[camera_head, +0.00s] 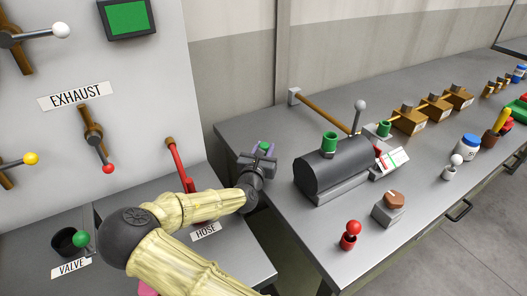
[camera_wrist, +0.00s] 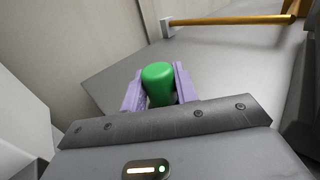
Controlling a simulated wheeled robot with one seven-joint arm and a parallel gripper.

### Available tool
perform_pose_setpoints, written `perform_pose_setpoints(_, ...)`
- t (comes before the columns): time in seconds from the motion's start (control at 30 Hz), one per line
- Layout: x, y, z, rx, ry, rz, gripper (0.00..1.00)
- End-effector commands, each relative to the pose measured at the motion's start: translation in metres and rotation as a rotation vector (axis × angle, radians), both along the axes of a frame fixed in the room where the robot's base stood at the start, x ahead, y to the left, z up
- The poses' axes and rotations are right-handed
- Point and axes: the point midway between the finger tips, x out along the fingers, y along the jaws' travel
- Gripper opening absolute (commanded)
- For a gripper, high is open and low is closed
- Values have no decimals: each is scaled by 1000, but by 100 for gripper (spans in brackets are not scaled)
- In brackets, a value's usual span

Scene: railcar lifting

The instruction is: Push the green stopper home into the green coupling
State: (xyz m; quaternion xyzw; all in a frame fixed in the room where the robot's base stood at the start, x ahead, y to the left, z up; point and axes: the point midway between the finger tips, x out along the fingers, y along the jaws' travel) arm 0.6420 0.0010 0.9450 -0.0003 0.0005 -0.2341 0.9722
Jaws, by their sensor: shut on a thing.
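My gripper (camera_head: 261,152) is at the left end of the grey bench, left of the dark tank. Its purple fingers are shut on a green stopper (camera_wrist: 158,84), one on each side of it in the wrist view. Only a little of the stopper (camera_head: 265,145) shows in the head view. A green cylindrical fitting (camera_head: 330,141) stands on top of the dark tank, apart from my gripper. Another green fitting (camera_head: 384,130) stands behind the tank. I cannot tell for certain which of the two is the coupling.
The dark tank (camera_head: 327,171) lies on a grey base. A wooden bar (camera_head: 323,112) runs behind it, and a grey-knobbed lever (camera_head: 359,116) rises beside it. A red-knobbed piece (camera_head: 350,234) and a small block (camera_head: 389,208) stand in front. The panel (camera_head: 120,140) with levers is at left.

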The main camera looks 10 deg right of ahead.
Motion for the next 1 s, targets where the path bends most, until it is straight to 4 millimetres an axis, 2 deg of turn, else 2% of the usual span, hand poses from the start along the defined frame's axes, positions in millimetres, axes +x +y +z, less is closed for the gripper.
perform_pose_setpoints(0.17,0,1,24,2,-3,1,5)
perform_pose_setpoints(0.5,0,1,87,0,-4,2,5)
perform_pose_setpoints(0.67,0,2,98,1,-2,3,5)
perform_pose_setpoints(1.0,0,2,98,0,-1,3,5)
